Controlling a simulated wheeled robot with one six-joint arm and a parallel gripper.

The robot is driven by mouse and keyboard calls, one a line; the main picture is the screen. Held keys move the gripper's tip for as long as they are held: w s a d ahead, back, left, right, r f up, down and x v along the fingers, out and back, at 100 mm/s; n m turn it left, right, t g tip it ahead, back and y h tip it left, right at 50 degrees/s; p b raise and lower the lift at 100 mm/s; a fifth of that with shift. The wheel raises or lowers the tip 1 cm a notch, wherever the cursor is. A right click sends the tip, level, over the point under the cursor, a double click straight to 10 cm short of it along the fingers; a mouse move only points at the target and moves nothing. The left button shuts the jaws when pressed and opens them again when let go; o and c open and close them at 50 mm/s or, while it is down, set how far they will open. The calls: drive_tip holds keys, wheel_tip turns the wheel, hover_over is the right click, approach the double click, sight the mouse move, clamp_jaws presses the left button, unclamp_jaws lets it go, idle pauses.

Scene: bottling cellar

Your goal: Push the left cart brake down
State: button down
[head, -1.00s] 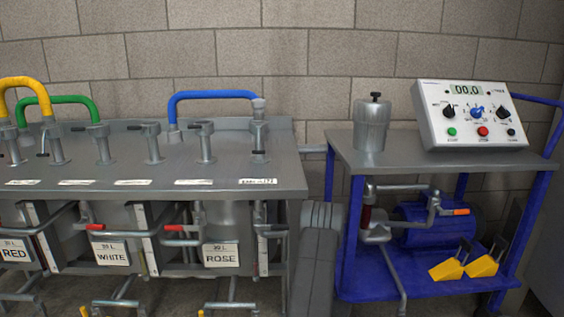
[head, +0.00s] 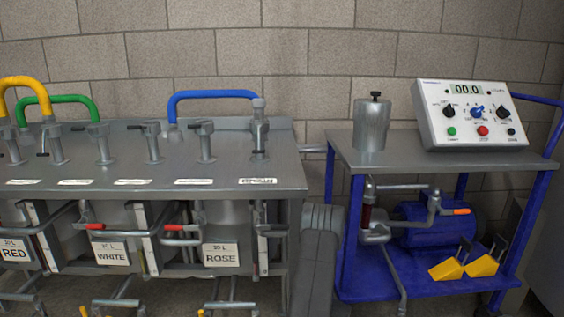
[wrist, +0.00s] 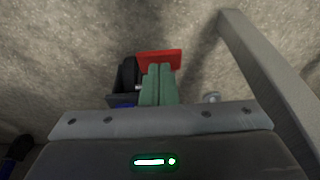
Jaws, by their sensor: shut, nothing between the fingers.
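In the wrist view a flat red brake pedal (wrist: 172,58) shows beside a black caster wheel (wrist: 127,76). My gripper (wrist: 158,66) is shut and empty. Its green fingertips overlap the pedal's near edge in the picture, and I cannot tell whether they touch it. The pedal looks roughly flat, but its exact tilt is unclear. In the head view the blue cart (head: 347,235) stands at right. Its wheels and brakes, and my gripper, are hidden or out of frame there.
A steel filling bench (head: 230,172) with taps stands left of the cart. A control box (head: 432,128) and a steel canister (head: 371,125) stand on the cart top. Yellow wedges (head: 483,265) lie on its lower shelf. A grey bar (wrist: 265,80) runs close on the wrist view's right.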

drive_tip(key=shift+s+x, duration=0.2)
drive_tip(key=shift+x, duration=0.65)
drive_tip(key=shift+s+x, duration=0.2)
drive_tip(key=shift+x, duration=0.7)
drive_tip(key=shift+w+p+v, duration=0.25)
drive_tip(key=shift+p+v, duration=0.25)
drive_tip(key=shift+v, duration=0.45)
drive_tip(key=shift+w+p+v, duration=0.2)
drive_tip(key=shift+p+v, duration=0.25)
drive_tip(key=shift+v, duration=0.5)
drive_tip(key=shift+w+p+v, duration=0.25)
drive_tip(key=shift+p+v, duration=0.25)
drive_tip(key=shift+v, duration=0.45)
drive_tip(key=shift+s+r, duration=0.1)
drive_tip(key=shift+r, duration=0.05)
drive_tip(key=b+x, duration=0.1)
drive_tip(key=x, duration=0.2)
drive_tip(key=s+b+x, duration=0.1)
drive_tip(key=b+x, duration=0.1)
drive_tip(key=x, duration=0.1)
drive_tip(key=shift+s+f, duration=0.2)
drive_tip(key=shift+f, duration=0.05)
drive_tip(key=shift+r, duration=0.45)
